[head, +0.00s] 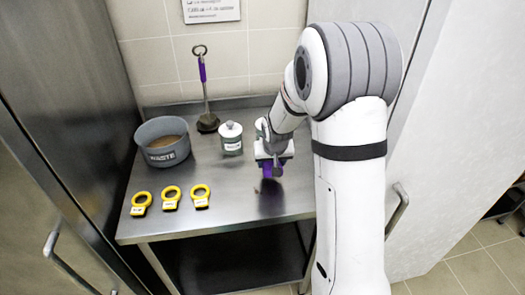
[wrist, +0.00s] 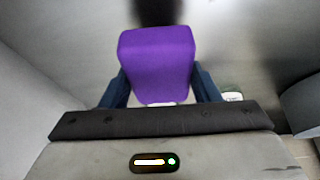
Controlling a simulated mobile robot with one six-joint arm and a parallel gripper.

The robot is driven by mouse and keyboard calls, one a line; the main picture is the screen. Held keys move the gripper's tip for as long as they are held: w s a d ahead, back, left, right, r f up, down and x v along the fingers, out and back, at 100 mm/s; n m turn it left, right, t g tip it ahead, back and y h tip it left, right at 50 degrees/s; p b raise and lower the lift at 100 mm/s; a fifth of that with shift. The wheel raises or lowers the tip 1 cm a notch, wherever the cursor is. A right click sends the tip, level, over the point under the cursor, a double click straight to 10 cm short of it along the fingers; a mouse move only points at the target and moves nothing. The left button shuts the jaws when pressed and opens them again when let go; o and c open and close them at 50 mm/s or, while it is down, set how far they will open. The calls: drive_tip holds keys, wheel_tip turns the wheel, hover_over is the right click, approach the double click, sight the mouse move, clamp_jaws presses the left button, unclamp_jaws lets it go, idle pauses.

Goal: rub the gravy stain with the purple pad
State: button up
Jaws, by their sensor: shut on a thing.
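My gripper (head: 272,160) is at the right part of the steel table, shut on the purple pad (head: 271,170). In the wrist view the purple pad (wrist: 157,62) sits between the two dark blue fingers. In the head view the pad is low over the tabletop; I cannot tell if it touches. A dark brownish patch, apparently the gravy stain (head: 266,188), shows on the steel just in front of the pad, partly hidden. A dark patch at the top of the wrist view is too unclear to name.
A grey waste tub (head: 163,143) stands at the table's left. A lidded canister (head: 231,138) stands left of my gripper; another is partly hidden behind it. Several yellow ring tags (head: 171,197) lie at front left. A purple-handled tool (head: 204,90) stands at the back. The front middle is clear.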

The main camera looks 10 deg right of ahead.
drive_tip(key=shift+r+p, duration=0.75)
drive_tip(key=shift+r, duration=1)
